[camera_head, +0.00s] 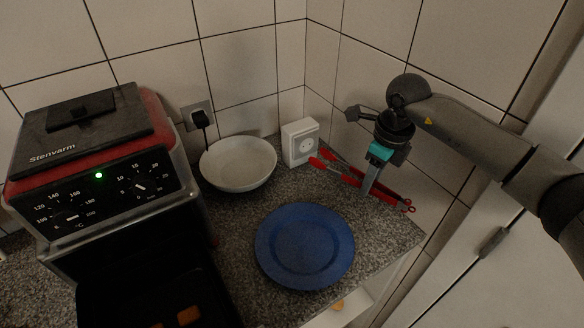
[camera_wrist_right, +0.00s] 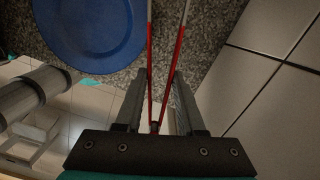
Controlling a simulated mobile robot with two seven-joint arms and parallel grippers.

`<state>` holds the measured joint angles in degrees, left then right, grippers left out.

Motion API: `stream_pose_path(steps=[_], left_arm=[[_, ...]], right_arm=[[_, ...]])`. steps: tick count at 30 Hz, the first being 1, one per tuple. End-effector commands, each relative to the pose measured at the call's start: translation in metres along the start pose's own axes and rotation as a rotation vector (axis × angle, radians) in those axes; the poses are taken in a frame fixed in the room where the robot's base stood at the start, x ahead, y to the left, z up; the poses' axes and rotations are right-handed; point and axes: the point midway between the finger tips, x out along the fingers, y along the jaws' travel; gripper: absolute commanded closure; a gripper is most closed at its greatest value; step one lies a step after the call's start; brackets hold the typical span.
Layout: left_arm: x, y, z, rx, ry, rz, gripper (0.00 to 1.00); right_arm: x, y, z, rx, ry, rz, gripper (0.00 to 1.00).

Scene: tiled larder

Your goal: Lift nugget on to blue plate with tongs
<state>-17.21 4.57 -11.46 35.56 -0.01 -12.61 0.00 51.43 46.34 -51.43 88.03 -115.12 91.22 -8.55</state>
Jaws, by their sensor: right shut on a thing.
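The red-handled tongs (camera_head: 395,198) lie at the back right of the counter by the wall, handle loop to the right. My right gripper (camera_head: 368,187) reaches down over them and is shut on them. In the right wrist view the tongs (camera_wrist_right: 152,70) run between the fingers (camera_wrist_right: 158,105), their two arms spread apart. The blue plate (camera_head: 304,246) is empty on the counter, left of and nearer than the gripper; it also shows in the right wrist view (camera_wrist_right: 95,30). A brown nugget (camera_head: 188,315) lies in the dark open fryer drawer. My left gripper is not seen.
The red and black air fryer (camera_head: 100,165) stands at left, its drawer (camera_head: 130,290) out in front. Tiled walls close the back and right. The counter edge lies right of the plate.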

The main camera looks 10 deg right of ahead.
Motion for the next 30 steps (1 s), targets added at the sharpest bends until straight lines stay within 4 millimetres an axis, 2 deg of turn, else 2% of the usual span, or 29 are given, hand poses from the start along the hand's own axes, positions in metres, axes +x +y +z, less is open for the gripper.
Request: stream_pose_path(steps=[1, 6, 13, 24, 30], left_arm=[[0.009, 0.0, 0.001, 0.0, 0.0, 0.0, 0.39], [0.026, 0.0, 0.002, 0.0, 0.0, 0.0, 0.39], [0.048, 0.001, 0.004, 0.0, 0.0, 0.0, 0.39], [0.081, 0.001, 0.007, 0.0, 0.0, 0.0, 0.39], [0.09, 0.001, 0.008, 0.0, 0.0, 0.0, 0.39]], right_arm=[[0.001, 0.008, 0.005, -0.117, -0.004, 0.008, 0.69], [-0.004, 0.037, 0.011, -0.545, -0.002, 0.051, 0.69], [-0.007, 0.076, 0.009, -1.134, 0.0, 0.11, 0.69], [-0.004, 0.131, -0.02, -2.035, 0.004, 0.202, 0.69], [-0.003, 0.146, -0.034, -2.326, 0.002, 0.233, 0.69]])
